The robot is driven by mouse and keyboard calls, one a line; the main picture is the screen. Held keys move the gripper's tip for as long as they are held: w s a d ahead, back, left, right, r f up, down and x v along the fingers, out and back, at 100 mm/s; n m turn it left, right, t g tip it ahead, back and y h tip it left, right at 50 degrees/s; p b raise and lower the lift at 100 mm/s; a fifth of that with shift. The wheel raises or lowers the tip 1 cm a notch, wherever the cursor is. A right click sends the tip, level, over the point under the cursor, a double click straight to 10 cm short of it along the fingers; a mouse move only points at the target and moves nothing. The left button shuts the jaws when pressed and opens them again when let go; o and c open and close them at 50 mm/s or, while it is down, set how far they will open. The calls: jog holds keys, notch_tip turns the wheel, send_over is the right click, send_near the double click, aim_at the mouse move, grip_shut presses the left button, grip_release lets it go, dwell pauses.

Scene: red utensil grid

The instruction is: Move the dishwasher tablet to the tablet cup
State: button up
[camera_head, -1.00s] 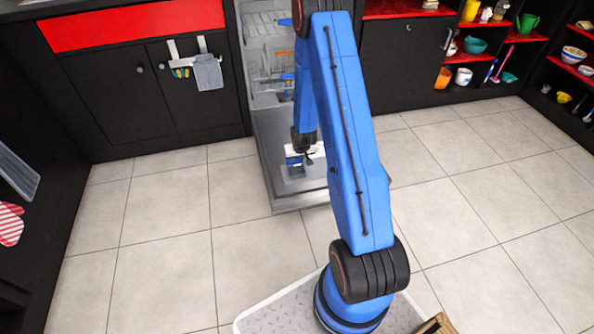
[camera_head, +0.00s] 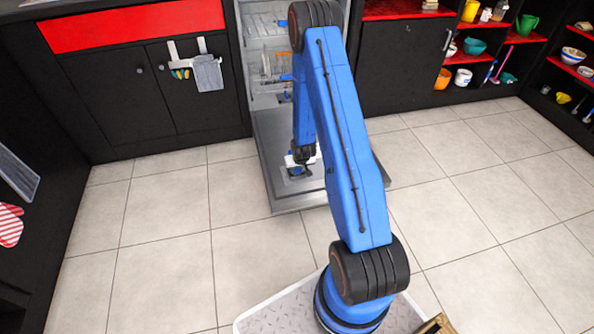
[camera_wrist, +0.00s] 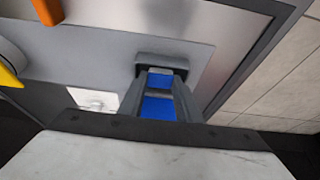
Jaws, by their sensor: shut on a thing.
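In the wrist view my gripper (camera_wrist: 160,82) points at the open dishwasher door. It is shut on a small blue block with a pale band, which I take as the dishwasher tablet (camera_wrist: 158,107). A dark grey rounded rim just beyond the fingertips may be the tablet cup (camera_wrist: 166,58); I cannot tell whether the tablet is inside it or above it. In the head view my gripper (camera_head: 302,170) is low over the door, and the tablet cannot be made out clearly there.
The open dishwasher door (camera_head: 285,201) lies flat below my gripper, with racks (camera_head: 272,65) behind it. Black cabinets (camera_head: 105,95) stand to the left. Tiled floor (camera_head: 450,220) is clear to the right.

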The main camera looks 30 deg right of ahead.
jog(key=shift+f, duration=0.15)
jog(key=o, duration=0.7)
jog(key=shift+o, duration=0.2)
